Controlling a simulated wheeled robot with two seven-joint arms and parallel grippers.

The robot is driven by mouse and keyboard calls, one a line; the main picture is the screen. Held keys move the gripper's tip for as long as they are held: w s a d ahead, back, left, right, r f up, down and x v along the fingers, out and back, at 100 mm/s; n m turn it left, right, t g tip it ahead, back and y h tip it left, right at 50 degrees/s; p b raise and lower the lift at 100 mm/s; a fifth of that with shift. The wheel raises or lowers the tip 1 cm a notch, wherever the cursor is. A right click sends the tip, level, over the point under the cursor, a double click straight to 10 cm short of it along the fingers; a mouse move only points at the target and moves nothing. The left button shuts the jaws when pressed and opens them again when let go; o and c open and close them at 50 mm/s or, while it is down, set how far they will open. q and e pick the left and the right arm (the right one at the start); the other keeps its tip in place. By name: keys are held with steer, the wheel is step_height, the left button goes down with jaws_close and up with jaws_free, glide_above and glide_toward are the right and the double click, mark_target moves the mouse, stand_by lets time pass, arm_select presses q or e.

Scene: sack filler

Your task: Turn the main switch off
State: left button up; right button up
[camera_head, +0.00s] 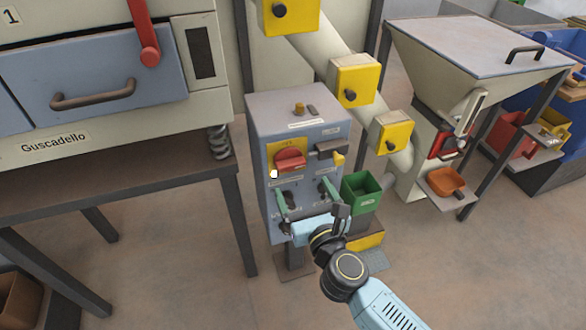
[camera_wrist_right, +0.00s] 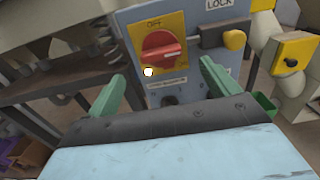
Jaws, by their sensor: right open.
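The main switch (camera_head: 290,159) is a red rotary knob on a yellow plate, on the front of a grey control box (camera_head: 300,105). The right wrist view shows the red knob (camera_wrist_right: 163,53) close up, with "OFF" printed above it and a pale mark pointing right. My right gripper (camera_head: 302,192) is open, with its green fingers apart just below the knob in the head view. In the right wrist view its fingertips (camera_wrist_right: 160,78) stand either side of the lower panel, apart from the knob. My left gripper is not in view.
A sliding bolt with a yellow knob (camera_wrist_right: 234,40) sits right of the switch, under a "LOCK" label. A green bin (camera_head: 362,192) stands beside the box. A table (camera_head: 110,175) with a drawer machine is at left, and a hopper (camera_head: 470,50) at right.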

mark_target(293, 166)
steer(key=b+x, duration=0.1)
steer(key=x, duration=0.5)
steer(key=shift+w, duration=0.25)
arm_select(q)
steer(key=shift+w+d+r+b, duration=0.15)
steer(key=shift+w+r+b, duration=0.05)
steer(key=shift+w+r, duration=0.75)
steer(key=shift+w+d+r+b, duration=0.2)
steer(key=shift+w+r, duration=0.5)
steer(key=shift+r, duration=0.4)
arm_select(e)
steer(key=shift+x, duration=0.85)
steer(key=c, duration=1)
